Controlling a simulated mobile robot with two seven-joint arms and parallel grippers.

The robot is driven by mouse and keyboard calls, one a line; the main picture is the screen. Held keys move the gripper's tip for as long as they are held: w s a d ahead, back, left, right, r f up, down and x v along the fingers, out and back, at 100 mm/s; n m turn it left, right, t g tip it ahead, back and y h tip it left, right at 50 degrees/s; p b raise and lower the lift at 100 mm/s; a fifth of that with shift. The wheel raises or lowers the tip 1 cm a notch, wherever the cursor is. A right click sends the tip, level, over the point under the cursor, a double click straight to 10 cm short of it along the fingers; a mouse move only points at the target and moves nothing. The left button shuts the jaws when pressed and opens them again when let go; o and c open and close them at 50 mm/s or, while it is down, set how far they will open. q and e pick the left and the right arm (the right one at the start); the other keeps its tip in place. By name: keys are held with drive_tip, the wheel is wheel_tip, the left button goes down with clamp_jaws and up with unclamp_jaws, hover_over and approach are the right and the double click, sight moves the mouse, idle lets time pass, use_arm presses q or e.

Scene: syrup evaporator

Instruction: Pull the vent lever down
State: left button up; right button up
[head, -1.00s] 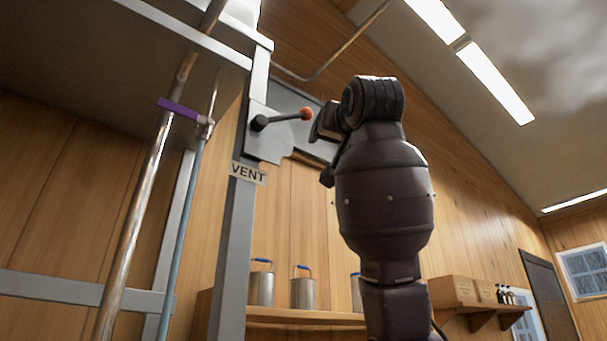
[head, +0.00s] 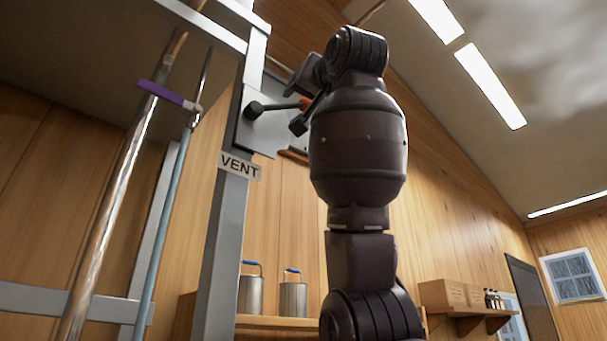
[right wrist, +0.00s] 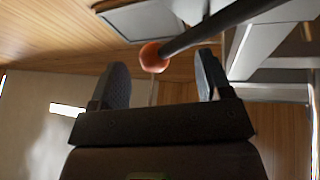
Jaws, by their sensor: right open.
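The vent lever (head: 272,107) is a dark rod on a grey plate (head: 262,132) fixed to a metal post, above a "VENT" label (head: 239,166). It points right, close to level, and ends in an orange-red knob (head: 304,103). My right gripper (head: 298,100) is at the knob end and partly hides it. In the right wrist view the knob (right wrist: 154,57) shows between and just beyond the two open fingers (right wrist: 160,88), with the rod (right wrist: 205,34) running off to the upper right. I cannot tell whether a finger touches it. My left gripper is not in view.
A steel pipe with a purple handle (head: 167,94) and a thinner blue pipe stand left of the post (head: 222,245). Metal cans (head: 293,299) stand on a wooden shelf below. Boxes (head: 450,293) and bottles sit on another shelf at right.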

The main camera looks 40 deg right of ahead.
sight(305, 102)
drive_tip(key=shift+p+x, duration=0.3)
drive_tip(key=shift+x, duration=0.85)
drive_tip(key=shift+w+r, duration=0.1)
drive_tip(key=shift+w, duration=0.35)
drive_tip(key=c, duration=1.2)
drive_tip(key=shift+w, duration=0.1)
